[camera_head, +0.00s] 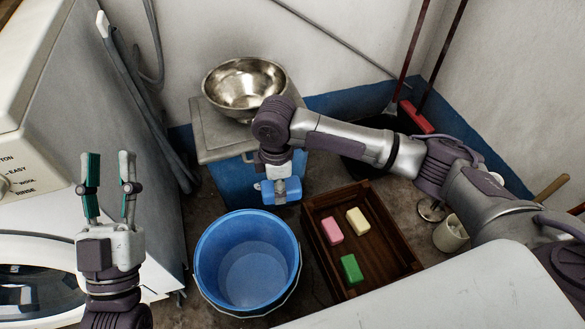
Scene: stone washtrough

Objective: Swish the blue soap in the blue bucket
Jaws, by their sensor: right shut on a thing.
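The blue soap (290,190) is held in my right gripper (279,188), which points down and is shut on it. It is above the floor, behind and slightly right of the blue bucket's rim in the picture, not over the bucket's opening. The blue bucket (208,285) stands on the floor at the lower middle. Its inside is blue with a paler round area at the bottom; I cannot tell whether that is water. My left gripper (108,190) points up at the left with its fingers apart, empty, in front of the washing machine.
A brown wooden crate (316,262) right of the bucket holds pink (332,230), yellow (357,221) and green (351,269) soaps. A washing machine (35,200) stands left. A white surface (450,300) fills the lower right.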

